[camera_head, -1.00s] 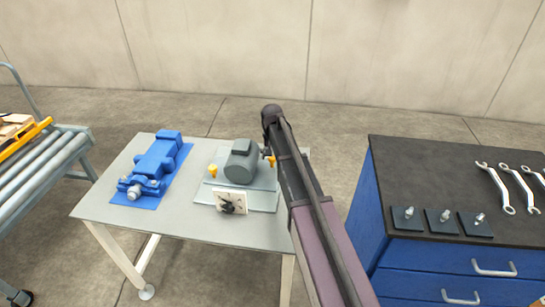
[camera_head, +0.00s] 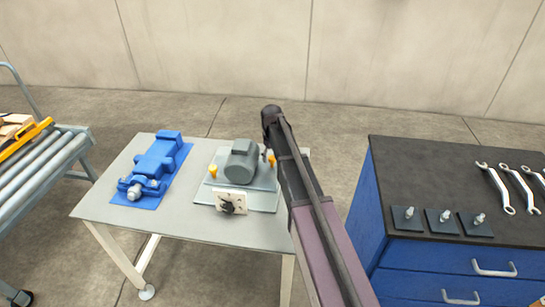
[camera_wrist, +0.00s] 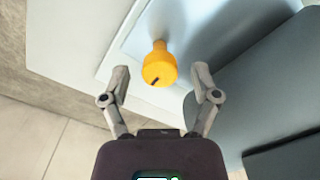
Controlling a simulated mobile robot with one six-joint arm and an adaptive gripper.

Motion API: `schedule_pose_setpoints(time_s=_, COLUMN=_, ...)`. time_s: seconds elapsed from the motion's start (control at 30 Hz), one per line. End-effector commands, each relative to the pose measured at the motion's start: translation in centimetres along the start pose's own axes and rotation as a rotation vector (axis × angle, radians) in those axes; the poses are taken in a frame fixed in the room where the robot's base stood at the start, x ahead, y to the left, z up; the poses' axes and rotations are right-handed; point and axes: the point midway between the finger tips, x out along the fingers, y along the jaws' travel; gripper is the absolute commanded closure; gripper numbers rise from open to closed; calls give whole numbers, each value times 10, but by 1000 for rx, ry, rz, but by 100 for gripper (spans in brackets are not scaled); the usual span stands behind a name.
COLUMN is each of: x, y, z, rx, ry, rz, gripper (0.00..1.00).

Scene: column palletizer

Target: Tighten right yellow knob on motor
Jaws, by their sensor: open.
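The grey motor (camera_head: 241,162) stands on a light plate on the grey table. The right yellow knob (camera_head: 271,159) shows just left of my arm, on the motor's right side. In the wrist view the yellow knob (camera_wrist: 159,67) has a dark slot mark on its end and sits between the fingertips of my gripper (camera_wrist: 161,76). The fingers are open, with a gap on each side of the knob. In the head view my arm hides most of the gripper. The left yellow knob (camera_head: 213,170) stands on the motor's other side.
A white panel with a black dial (camera_head: 230,203) stands before the motor. A blue machine part (camera_head: 156,168) lies to its left. A blue cabinet (camera_head: 364,205) with wrenches (camera_head: 495,187) and bolt plates stands right. A roller conveyor (camera_head: 40,165) is at far left.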

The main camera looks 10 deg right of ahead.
Motion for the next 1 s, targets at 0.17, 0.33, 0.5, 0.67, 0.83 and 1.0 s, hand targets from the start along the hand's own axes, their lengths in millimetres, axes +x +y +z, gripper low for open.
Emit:
schedule_pose_setpoints(time_s=0.17, x=0, y=0, z=0, rx=-119, ry=0, rz=0, gripper=21)
schedule_pose_setpoints(time_s=0.33, x=0, y=0, z=0, rx=-234, ry=0, rz=0, gripper=21)
schedule_pose_setpoints(time_s=0.5, x=0, y=0, z=0, rx=-347, ry=0, rz=0, gripper=21)
schedule_pose_setpoints(time_s=0.67, x=0, y=0, z=0, rx=-455, ry=0, rz=0, gripper=21)
schedule_pose_setpoints(time_s=0.83, x=0, y=0, z=0, rx=-568, ry=0, rz=0, gripper=21)
schedule_pose_setpoints(time_s=1.0, x=0, y=0, z=0, rx=-682, ry=0, rz=0, gripper=21)
